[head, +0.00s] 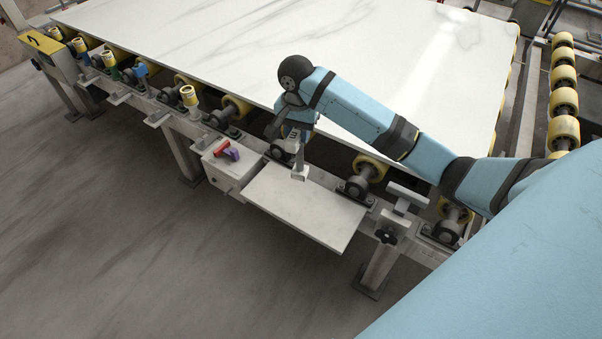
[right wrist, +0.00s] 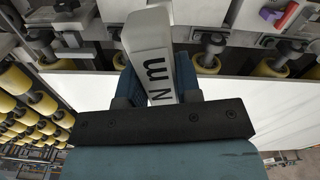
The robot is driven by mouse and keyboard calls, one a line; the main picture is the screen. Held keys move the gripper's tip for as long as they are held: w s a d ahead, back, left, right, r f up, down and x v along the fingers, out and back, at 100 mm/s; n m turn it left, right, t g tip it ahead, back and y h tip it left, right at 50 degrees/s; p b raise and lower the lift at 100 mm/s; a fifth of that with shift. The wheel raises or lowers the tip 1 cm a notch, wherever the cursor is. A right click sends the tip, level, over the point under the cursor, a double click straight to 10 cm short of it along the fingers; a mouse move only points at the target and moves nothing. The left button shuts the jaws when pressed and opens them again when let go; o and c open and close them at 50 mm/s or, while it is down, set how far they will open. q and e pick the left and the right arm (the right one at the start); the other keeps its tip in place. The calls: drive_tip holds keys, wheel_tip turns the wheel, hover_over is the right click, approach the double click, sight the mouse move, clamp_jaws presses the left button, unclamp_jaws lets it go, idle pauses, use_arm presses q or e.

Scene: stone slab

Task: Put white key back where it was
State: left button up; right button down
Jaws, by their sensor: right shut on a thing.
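My right gripper (head: 297,138) is shut on the white key (head: 299,172), which hangs down below the fingers. In the right wrist view the key (right wrist: 150,52) is a pale block with dark letters, held between the two blue-grey fingers (right wrist: 157,90). In the head view its lower end is over the back edge of a small white shelf (head: 305,212). I cannot tell whether it touches the shelf. My left gripper is out of view.
A pale box (head: 222,172) left of the shelf carries a red piece (head: 221,148) and a purple piece (head: 232,154). A large stone slab (head: 240,50) lies on yellow rollers (head: 237,107) behind. The floor in front is clear.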

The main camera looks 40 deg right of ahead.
sight(301, 170)
drive_tip(key=shift+w+d+r+m+b, duration=0.4)
drive_tip(key=shift+w+d+r+m, duration=0.45)
drive_tip(key=shift+m, duration=0.25)
drive_tip(key=shift+d+f, duration=0.1)
drive_tip(key=shift+f, duration=0.2)
wheel_tip(301, 170, down, 14)
drive_tip(key=shift+r, duration=0.2)
drive_tip(key=shift+f, duration=0.95)
wheel_tip(301, 170, down, 3)
drive_tip(key=shift+f+p, duration=0.15)
drive_tip(key=shift+p, duration=0.15)
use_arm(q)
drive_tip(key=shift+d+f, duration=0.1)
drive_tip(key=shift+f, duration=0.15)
use_arm(e)
drive_tip(key=shift+w, duration=0.1)
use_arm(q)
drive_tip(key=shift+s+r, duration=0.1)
use_arm(e)
drive_tip(key=shift+f, duration=0.1)
drive_tip(key=c, duration=0.8)
unclamp_jaws()
drive_tip(key=shift+f, duration=0.1)
